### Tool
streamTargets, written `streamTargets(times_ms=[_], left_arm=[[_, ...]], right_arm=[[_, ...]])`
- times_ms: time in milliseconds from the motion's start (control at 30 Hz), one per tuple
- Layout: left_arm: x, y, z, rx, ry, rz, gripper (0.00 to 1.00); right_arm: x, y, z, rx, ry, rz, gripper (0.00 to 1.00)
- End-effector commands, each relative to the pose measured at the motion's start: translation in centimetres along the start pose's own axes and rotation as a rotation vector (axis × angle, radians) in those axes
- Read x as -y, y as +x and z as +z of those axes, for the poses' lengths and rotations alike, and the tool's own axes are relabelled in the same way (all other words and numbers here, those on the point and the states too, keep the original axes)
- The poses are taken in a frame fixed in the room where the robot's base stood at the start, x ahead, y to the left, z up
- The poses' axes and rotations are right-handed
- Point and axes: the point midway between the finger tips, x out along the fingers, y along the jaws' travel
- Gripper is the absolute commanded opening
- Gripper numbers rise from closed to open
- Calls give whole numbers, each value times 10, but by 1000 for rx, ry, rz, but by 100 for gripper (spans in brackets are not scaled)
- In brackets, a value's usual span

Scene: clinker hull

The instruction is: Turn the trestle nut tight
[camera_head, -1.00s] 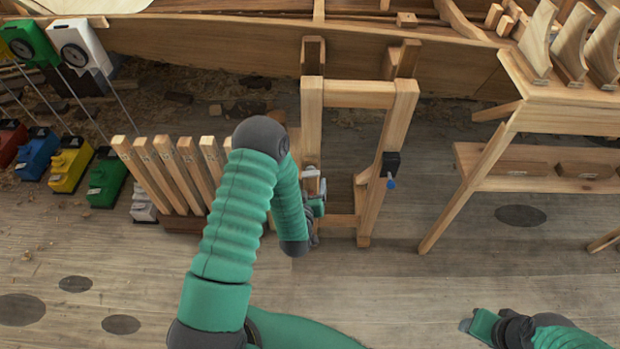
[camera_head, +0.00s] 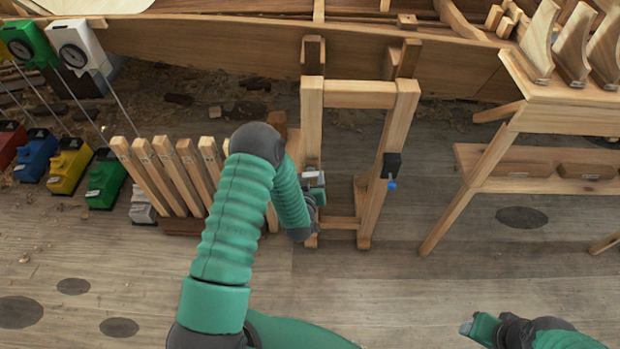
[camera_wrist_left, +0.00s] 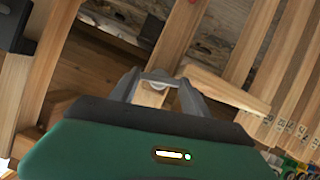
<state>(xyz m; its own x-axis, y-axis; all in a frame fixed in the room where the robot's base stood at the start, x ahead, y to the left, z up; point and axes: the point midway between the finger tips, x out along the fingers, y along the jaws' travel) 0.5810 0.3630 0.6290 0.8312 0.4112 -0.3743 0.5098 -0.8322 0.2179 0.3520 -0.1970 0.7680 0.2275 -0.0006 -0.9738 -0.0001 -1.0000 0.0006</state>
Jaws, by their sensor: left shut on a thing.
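The wooden trestle (camera_head: 312,110) stands against the hull, with two uprights and a top rail. My left gripper (camera_head: 314,184) is at the lower part of its left upright, partly hidden by my forearm. In the left wrist view the fingers (camera_wrist_left: 157,86) are closed around a small pale grey piece, seemingly the trestle nut (camera_wrist_left: 158,83), in front of a wooden post. Most of the nut is hidden by the fingers, so its tightness cannot be told. On the right upright is a black block (camera_head: 391,163) with a blue knob (camera_head: 391,184). My right gripper (camera_head: 478,328) is low at the right, its jaws unclear.
Several wooden stakes (camera_head: 165,175) lean just left of my left arm. Coloured boxes (camera_head: 68,166) and dial gauges (camera_head: 75,45) stand at the far left. A wooden bench (camera_head: 560,92) stands at the right. The floor in front of the trestle's right side is clear.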

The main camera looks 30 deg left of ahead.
Motion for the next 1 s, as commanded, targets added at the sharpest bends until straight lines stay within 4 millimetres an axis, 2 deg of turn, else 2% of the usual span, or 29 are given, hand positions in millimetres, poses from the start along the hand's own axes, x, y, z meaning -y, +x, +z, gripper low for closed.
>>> streamTargets(times_ms=[33,100,467,1000], left_arm=[[0,0,0,0,0,-1,20],[0,0,0,0,0,-1,14],[-2,-1,0,1,67,-26,14],[-7,0,2,0,451,-184,14]], right_arm=[[0,0,0,0,0,0,47],[0,0,0,0,0,0,47],[0,-4,-1,0,0,0,47],[0,-14,-3,0,0,0,47]])
